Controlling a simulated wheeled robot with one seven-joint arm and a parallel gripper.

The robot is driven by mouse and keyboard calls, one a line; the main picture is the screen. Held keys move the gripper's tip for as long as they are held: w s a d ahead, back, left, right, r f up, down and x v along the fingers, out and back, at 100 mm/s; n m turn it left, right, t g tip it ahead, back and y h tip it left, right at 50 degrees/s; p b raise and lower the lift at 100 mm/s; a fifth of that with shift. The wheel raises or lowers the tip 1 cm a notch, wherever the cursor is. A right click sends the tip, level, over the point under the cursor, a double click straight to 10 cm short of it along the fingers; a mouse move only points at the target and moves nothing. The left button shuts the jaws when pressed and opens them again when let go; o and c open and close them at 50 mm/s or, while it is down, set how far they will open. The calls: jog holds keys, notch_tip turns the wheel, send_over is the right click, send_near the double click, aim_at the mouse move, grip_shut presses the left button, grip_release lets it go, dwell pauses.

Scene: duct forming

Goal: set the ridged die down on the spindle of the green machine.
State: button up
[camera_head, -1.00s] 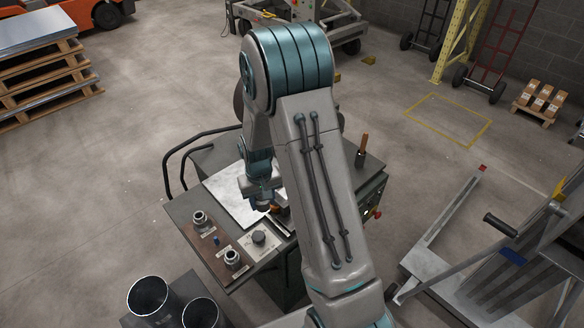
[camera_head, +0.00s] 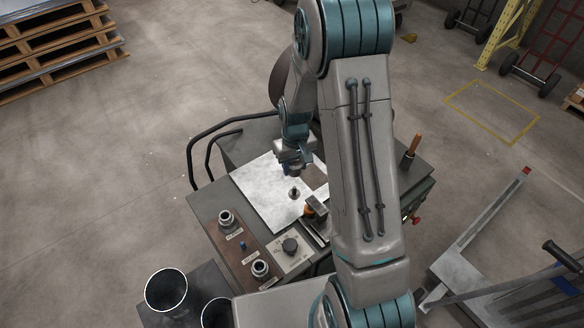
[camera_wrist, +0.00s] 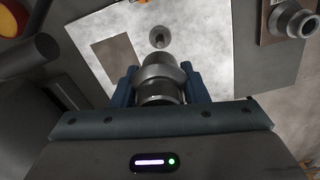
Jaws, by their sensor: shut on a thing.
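My gripper (camera_wrist: 160,92) is shut on the ridged die (camera_wrist: 161,73), a metal piece with stepped rings, held between the blue fingers. In the head view my gripper (camera_head: 296,170) is above the white metal sheet on the green machine (camera_head: 245,145). The spindle (camera_wrist: 160,37) is a small round metal stub rising from the sheet, ahead of the die in the wrist view and apart from it. It also shows in the head view (camera_head: 294,193), bare and just below my gripper. The die is hardly visible in the head view.
Two other metal dies (camera_head: 227,218) (camera_head: 261,268) stand on a brown board at the machine's front left, with a blue peg between. A wooden-handled tool (camera_head: 413,146) stands right.

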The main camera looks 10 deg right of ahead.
aim_at(294, 188)
notch_tip(294, 188, down, 3)
jog(key=n+b, duration=0.2)
jog(key=shift+n+b, duration=0.3)
jog(key=shift+w+f+n+b, duration=0.1)
jog(key=shift+f+n+b, duration=0.65)
jog(key=shift+n, duration=0.35)
jog(key=shift+f+b, duration=2.55)
jog(key=shift+f, duration=0.7)
jog(key=shift+f, duration=0.25)
jog(key=o, duration=1.4)
jog(key=shift+b, duration=0.3)
notch_tip(294, 188, up, 14)
jog(key=shift+b, duration=0.35)
